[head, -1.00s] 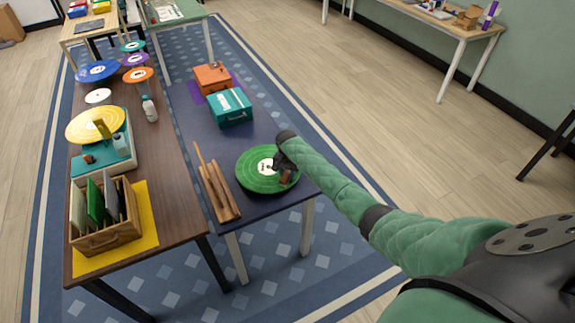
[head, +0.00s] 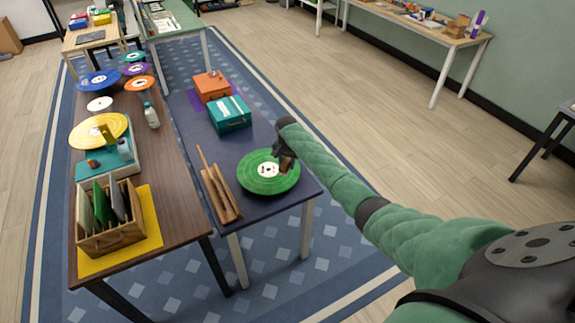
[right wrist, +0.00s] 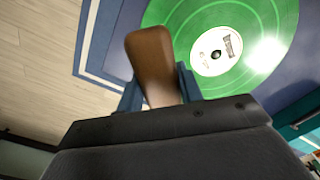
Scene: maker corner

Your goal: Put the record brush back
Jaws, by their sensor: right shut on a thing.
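My right gripper (head: 283,156) is shut on the record brush (head: 287,165), a brown wooden piece. In the head view they are over the far right edge of a green record (head: 258,183) on the dark blue table. In the right wrist view the brush (right wrist: 150,62) stands up between the two fingers (right wrist: 158,95), with the green record (right wrist: 250,88) beyond it. I cannot tell the height of the brush above the record. My left gripper is not in view.
A teal case (head: 230,118) and an orange case (head: 210,87) stand farther back on the blue table (head: 250,212). The brown table at left holds a record crate (head: 112,240), a turntable with a yellow record (head: 92,132), a bottle (head: 151,117) and several discs.

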